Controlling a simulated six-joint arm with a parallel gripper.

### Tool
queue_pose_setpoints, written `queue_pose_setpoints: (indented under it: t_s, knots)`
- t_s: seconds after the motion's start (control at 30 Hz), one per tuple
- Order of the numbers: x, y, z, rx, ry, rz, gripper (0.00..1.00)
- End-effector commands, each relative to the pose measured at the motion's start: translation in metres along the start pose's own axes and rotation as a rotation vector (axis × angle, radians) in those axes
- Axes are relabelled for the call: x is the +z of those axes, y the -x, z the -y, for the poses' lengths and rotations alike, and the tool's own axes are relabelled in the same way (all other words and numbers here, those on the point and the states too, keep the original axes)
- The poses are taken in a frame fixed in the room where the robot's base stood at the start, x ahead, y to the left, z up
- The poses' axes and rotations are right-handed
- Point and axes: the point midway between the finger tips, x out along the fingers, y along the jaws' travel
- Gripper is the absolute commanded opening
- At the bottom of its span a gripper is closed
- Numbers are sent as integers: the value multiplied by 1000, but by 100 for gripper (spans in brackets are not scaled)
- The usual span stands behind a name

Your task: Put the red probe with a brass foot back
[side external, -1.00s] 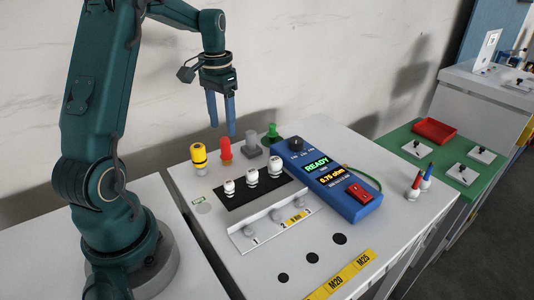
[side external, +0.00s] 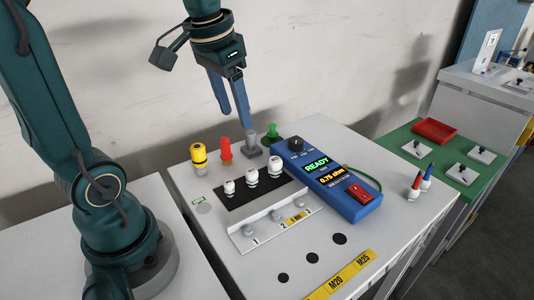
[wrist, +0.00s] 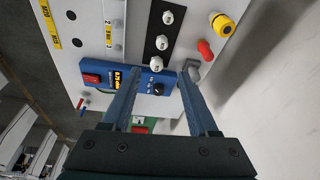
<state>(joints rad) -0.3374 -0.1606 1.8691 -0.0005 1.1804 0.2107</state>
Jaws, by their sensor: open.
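A red peg-like piece (side external: 225,148) stands upright on the white bench top between yellow and grey pieces; it also shows in the wrist view (wrist: 205,50). A smaller red probe (side external: 416,184) stands beside a blue one (side external: 427,177) at the bench's right side. No brass foot is clear on either red thing, so I cannot tell which is the named probe. My gripper (side external: 235,118) is open and empty, fingers pointing down above the grey piece (side external: 250,143). In the wrist view my gripper (wrist: 160,75) has its fingers spread over the meter.
A blue meter (side external: 345,205) lies at the middle right of the bench. A yellow piece (side external: 199,158) and a green one (side external: 271,134) stand at the back. White knobs (side external: 252,178) stand on a black strip. A red tray (side external: 436,131) sits on a green mat (side external: 400,138).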

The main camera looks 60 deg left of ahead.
Motion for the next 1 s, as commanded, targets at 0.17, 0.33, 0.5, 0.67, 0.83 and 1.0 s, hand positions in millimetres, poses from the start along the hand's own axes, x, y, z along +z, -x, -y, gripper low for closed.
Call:
queue_pose_setpoints:
  t_s: [0.17, 0.33, 0.5, 0.67, 0.83, 1.0]
  knots:
    - [43, 4, -42, 32, -62, -126, 60]
    - [76, -2, -62, 71, -94, -208, 60]
    - [90, -8, -70, 94, -106, -246, 60]
    - [93, -10, -71, 98, -106, -249, 60]
    - [92, -9, -71, 97, -106, -248, 60]
    - [92, -9, -71, 97, -106, -247, 60]
